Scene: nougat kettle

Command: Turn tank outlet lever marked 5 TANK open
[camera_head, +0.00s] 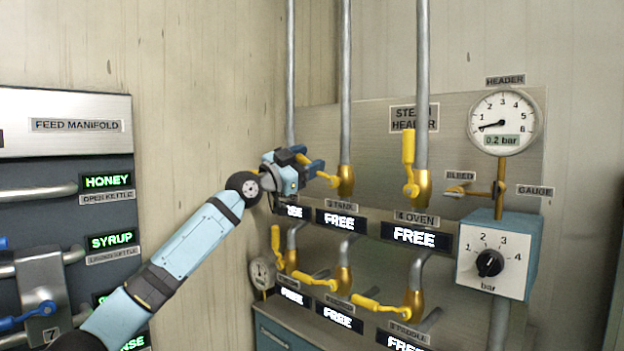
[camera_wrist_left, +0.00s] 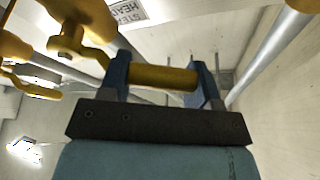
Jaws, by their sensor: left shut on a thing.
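My left gripper (camera_head: 303,162) is shut on the yellow lever handle of the upper-row valve on the middle pipe. That lever (camera_head: 326,178) slants up and left from its brass valve body (camera_head: 345,181). The label under this valve (camera_head: 341,205) reads TANK; its number is too small to read surely. In the left wrist view the yellow handle (camera_wrist_left: 160,78) lies across between both fingers of my gripper (camera_wrist_left: 162,82), with the valve at upper left. My gripper hides the leftmost upper valve. My right gripper is not in view.
The 4 OVEN lever (camera_head: 408,147) stands upright to the right. Several lower yellow levers (camera_head: 315,279) lie below my gripper. A pressure gauge (camera_head: 501,122) reads 0.2 bar above a dial box (camera_head: 497,258). The feed manifold (camera_head: 65,125) is at left. FREE displays (camera_head: 339,220) show under the valves.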

